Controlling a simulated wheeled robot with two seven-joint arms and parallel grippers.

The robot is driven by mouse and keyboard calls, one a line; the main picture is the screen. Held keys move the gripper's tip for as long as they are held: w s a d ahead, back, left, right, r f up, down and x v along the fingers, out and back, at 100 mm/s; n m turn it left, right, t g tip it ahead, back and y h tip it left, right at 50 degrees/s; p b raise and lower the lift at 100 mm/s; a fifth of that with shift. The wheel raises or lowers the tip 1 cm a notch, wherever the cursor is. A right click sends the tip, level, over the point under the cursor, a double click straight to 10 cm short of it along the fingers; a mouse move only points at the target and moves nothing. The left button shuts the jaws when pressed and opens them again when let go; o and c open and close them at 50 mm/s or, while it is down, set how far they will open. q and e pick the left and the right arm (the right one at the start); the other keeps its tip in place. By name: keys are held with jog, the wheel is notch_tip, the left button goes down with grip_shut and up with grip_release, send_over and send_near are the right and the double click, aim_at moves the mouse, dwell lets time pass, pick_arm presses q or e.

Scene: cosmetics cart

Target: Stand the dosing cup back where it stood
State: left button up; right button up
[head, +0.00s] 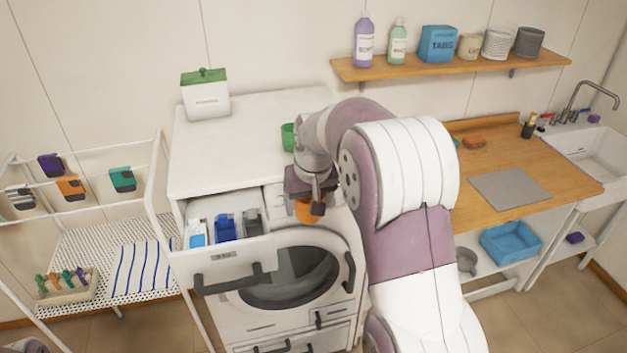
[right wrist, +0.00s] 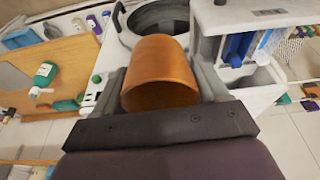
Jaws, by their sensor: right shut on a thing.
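My right gripper (head: 312,206) is shut on an orange cup (head: 306,211) and holds it in front of the washing machine's (head: 240,148) upper front edge, just right of the open drawer. In the right wrist view the cup (right wrist: 162,68) sits between the two fingers, its open mouth toward the camera. In the head view the fingers partly hide it. A green cup (head: 287,136) stands on the machine top, partly hidden by my right arm. My left gripper is not in view.
The open drawer (head: 232,258) holds blue, grey and white-blue items. A white box with a green lid (head: 205,95) stands at the machine top's back left. Much of the white top is clear. A wooden counter (head: 555,175) lies right, a wire rack (head: 90,235) left.

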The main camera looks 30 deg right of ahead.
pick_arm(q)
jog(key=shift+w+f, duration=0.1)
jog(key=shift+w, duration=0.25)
pick_arm(e)
jog(key=s+a+f, duration=0.2)
jog(key=a+f, duration=0.1)
jog(key=f, duration=0.9)
jog(key=s+a+f+n, duration=0.1)
jog(key=s+a+f, duration=0.1)
jog(key=f, duration=1)
jog(key=s+a+f+n, duration=0.1)
jog(key=s+a+f, duration=0.2)
jog(key=f, duration=0.9)
jog(key=shift+a+f, duration=0.2)
jog(key=shift+a, duration=0.6)
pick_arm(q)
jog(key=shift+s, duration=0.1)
pick_arm(e)
jog(key=shift+s, duration=0.1)
